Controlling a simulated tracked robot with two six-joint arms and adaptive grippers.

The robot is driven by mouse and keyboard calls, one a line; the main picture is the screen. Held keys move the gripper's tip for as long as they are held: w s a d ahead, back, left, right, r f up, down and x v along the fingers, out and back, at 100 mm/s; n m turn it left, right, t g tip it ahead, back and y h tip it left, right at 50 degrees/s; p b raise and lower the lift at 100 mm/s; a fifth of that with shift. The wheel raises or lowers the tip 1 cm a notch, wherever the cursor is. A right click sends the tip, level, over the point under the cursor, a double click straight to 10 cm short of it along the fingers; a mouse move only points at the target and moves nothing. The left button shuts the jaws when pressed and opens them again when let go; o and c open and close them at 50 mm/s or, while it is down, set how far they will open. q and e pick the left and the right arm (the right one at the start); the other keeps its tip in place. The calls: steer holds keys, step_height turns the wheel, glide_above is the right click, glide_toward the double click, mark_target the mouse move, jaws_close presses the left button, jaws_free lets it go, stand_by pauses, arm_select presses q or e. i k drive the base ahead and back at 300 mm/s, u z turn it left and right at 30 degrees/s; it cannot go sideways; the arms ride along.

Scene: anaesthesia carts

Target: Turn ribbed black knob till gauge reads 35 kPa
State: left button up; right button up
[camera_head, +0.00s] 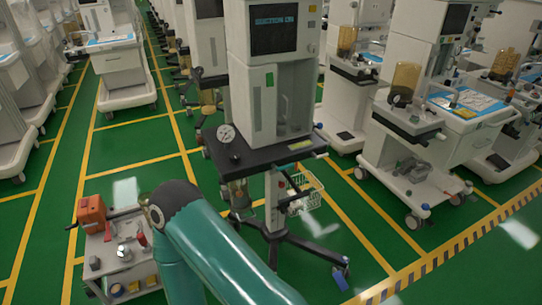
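A round white-faced gauge (226,133) stands at the left end of the black shelf (262,149) on the central anaesthesia cart (246,88). Its needle and numbers are too small to read. A small dark shape just below the gauge may be the black knob (235,157); its ribs cannot be made out, and it blends into the dark shelf. My teal arm (215,245) bends at a dark elbow in the lower middle, left of and in front of the cart's base. Neither of my grippers shows, and nothing of mine is seen touching the gauge or shelf.
A small grey cart (122,268) with an orange box (91,212) and several small items stands at lower left. A wire basket (302,191) hangs below the central shelf. More carts line the left, back and right. Green floor with yellow lines is free at lower right.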

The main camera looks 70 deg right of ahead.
mark_target(235, 158)
steer(key=u, duration=0.05)
steer(key=i, duration=0.25)
steer(key=z, duration=2.7)
steer(key=k, duration=0.2)
steer(key=z, duration=0.55)
steer(key=i, duration=1.25)
steer(key=u, duration=0.4)
